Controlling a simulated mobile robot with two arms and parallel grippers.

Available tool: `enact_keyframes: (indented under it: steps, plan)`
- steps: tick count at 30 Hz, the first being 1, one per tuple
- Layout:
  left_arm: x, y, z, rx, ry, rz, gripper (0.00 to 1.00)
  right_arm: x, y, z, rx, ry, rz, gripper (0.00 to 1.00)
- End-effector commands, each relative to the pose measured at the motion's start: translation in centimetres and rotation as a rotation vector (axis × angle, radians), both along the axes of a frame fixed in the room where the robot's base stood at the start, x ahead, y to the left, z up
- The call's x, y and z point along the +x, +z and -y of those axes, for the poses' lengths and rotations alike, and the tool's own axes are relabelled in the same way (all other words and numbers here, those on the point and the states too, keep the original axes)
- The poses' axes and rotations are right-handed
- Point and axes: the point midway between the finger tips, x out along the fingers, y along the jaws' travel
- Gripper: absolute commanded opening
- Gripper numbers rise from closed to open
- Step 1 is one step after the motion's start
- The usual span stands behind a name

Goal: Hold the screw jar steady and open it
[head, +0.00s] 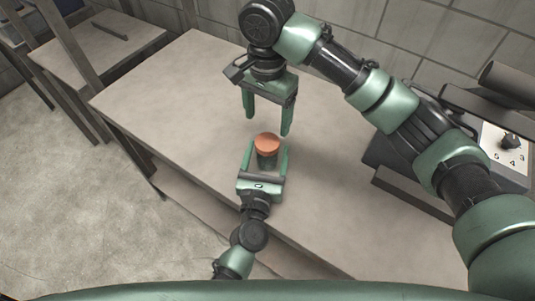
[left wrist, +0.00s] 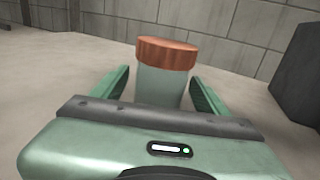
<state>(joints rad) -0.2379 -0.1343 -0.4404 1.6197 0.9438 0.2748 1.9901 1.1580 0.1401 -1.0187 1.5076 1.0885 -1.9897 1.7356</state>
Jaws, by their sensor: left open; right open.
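The screw jar has a copper-orange lid (head: 267,141) and a pale grey-green body (left wrist: 162,86). It stands upright on the table (head: 180,95), with the lid on top. My left gripper (head: 267,158) is open, with its fingers on either side of the jar body; in the left wrist view a gap shows between the jar and each finger. My right gripper (head: 268,120) is open and empty above and behind the jar, fingers pointing down. The lower part of the jar is hidden by my left gripper.
A dark device with a numbered dial (head: 508,141) sits at the right of the table, beyond my right arm. A block wall (head: 430,35) runs along the back. The table's left half is bare. Another table (head: 95,50) stands at the upper left.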

Motion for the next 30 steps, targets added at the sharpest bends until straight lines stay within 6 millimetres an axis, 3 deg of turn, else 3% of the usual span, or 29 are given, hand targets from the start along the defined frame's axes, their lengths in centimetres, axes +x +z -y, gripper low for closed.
enact_keyframes:
  steps: [6,16,24,30]
  plan:
    - [2.2,0.0,0.4,0.000,0.000,0.001,0.74,0.0,0.0,0.0,0.000,0.000,0.000,0.74]
    - [2.5,0.0,0.4,0.000,0.000,0.000,0.74,0.0,0.0,0.0,0.000,0.000,0.000,0.74]
    - [2.4,0.0,0.4,0.000,0.000,0.000,0.00,0.0,0.0,0.0,0.000,0.000,0.000,0.74]
    - [2.4,0.0,0.4,0.000,0.000,0.000,0.00,0.0,0.0,0.0,0.000,-0.017,0.000,0.74]
